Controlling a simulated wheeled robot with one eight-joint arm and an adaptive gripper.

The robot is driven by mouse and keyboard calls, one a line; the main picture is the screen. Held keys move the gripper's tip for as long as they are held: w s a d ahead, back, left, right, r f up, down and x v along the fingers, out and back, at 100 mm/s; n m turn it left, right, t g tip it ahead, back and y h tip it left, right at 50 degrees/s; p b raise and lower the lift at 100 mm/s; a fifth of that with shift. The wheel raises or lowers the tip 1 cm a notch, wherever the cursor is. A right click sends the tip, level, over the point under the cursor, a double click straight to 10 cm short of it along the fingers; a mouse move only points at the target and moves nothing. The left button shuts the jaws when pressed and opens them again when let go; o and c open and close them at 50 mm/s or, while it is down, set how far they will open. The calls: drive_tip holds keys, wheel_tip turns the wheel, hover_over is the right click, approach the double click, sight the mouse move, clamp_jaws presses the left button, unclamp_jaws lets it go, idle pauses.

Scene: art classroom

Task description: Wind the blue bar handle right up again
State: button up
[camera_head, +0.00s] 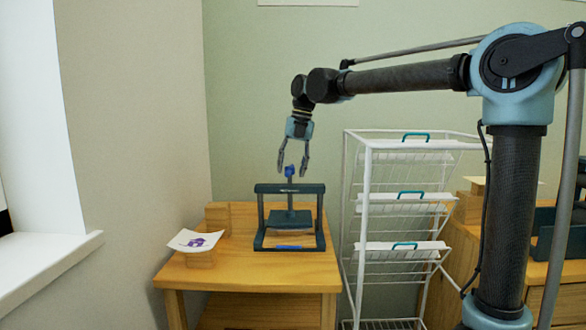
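A dark press (262,214) stands on the wooden table, with a frame, a crossbar and a flat plate (290,217) low inside it. The blue bar handle (290,171) sits on top of the screw above the crossbar. It looks small and end-on from here. My gripper (292,174) points down above the press with its fingers spread open. The handle shows between the two fingertips, with a gap on each side. I cannot tell from this view whether the fingers are level with it in depth. Something pale lies under the plate.
A print with a purple shape (196,240) rests on a wooden block at the table's left, near another block (217,217). A white wire rack (366,210) with teal-handled drawers stands close on the right. The wooden table (240,277) has bare room in front.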

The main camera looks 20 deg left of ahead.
drive_tip(key=shift+r, duration=0.1)
wheel_tip(320, 180, up, 12)
drive_tip(key=d, duration=0.2)
drive_tip(key=shift+w+f, duration=0.25)
drive_tip(key=shift+w, duration=0.2)
drive_tip(key=shift+d, duration=0.1)
drive_tip(key=shift+c, duration=0.3)
drive_tip(key=shift+w+m, duration=0.15)
drive_tip(key=shift+m, duration=0.25)
drive_tip(key=c, duration=0.9)
drive_tip(key=shift+w+d+f+m, duration=0.1)
drive_tip(key=shift+w+m, duration=0.05)
drive_tip(key=shift+m, duration=0.35)
clamp_jaws()
drive_tip(key=w+d+f+m+y, duration=0.1)
drive_tip(key=w+m, duration=0.2)
drive_tip(key=m, duration=0.6)
drive_tip(key=w+d+f+m, duration=0.1)
drive_tip(key=w+d+m, duration=0.1)
drive_tip(key=m, duration=0.7)
drive_tip(key=x, duration=1)
drive_tip(key=shift+w+a, duration=0.25)
drive_tip(key=shift+a, duration=0.15)
